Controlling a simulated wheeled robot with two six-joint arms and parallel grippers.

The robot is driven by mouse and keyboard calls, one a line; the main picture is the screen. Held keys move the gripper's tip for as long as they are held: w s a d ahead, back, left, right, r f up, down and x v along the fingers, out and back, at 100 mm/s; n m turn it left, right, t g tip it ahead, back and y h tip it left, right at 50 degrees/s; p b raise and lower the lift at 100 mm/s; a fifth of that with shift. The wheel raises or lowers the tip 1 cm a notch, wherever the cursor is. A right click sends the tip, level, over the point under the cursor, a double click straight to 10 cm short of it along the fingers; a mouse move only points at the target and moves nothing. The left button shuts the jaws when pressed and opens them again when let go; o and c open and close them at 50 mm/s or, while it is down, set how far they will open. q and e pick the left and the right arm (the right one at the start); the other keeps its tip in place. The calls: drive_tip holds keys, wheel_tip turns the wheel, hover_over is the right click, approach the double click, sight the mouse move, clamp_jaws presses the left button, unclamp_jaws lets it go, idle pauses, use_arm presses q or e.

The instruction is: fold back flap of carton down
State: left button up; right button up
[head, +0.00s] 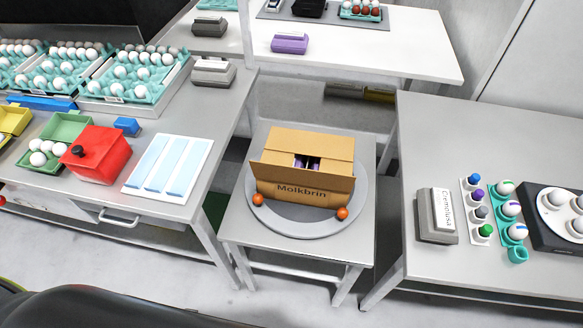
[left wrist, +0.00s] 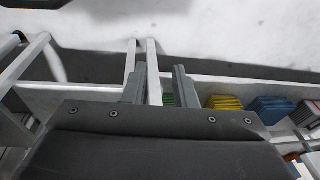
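The brown carton (head: 305,192), marked "Molkbrin", stands on a grey round turntable (head: 305,230) on a small table. Its back flap (head: 312,143) stands up along the far edge. The front flap sticks out toward me. The side flaps appear folded inward, leaving a narrow dark gap in the middle with purple items showing. My left gripper (left wrist: 159,70) shows only in the left wrist view, with its two fingers apart and nothing between them. It is away from the carton, which that view does not show. My right gripper is in neither view.
Two orange balls (head: 342,213) sit at the turntable's front edge. The left table holds egg trays (head: 130,95), a red box (head: 97,155) and a pale blue panel (head: 168,168). The right table holds a grey labelled box (head: 437,215) and egg holders. Floor gaps separate the tables.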

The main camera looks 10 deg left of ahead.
use_arm(q)
drive_tip(key=w+d+r+m+t+p, duration=0.15)
drive_tip(key=w+r, duration=0.35)
drive_tip(key=r, duration=0.7)
drive_tip(key=w+d+r+m+h+p, duration=0.1)
drive_tip(key=w+r+p, duration=0.25)
drive_tip(key=r, duration=0.85)
drive_tip(key=w+d+r+m+p, duration=0.2)
drive_tip(key=w+r, duration=0.3)
drive_tip(key=r, duration=0.7)
drive_tip(key=w+d+r+m+g+h, duration=0.1)
drive_tip(key=w+d+r+m+h, duration=0.2)
drive_tip(key=w+d+r+m, duration=0.6)
drive_tip(key=w+d+r+m+g+h, duration=0.1)
drive_tip(key=w+d+r+m+h, duration=0.1)
drive_tip(key=w+d+r+m, duration=0.6)
drive_tip(key=n+b, duration=0.2)
drive_tip(key=b, duration=0.1)
approach(303, 171)
drive_tip(key=shift+t, duration=0.25)
drive_tip(key=p+x, duration=0.1)
drive_tip(key=x, duration=0.9)
drive_tip(key=shift+f+p, duration=0.25)
drive_tip(key=shift+p, duration=0.15)
drive_tip(key=shift+d+f, duration=0.15)
drive_tip(key=shift+f, duration=0.4)
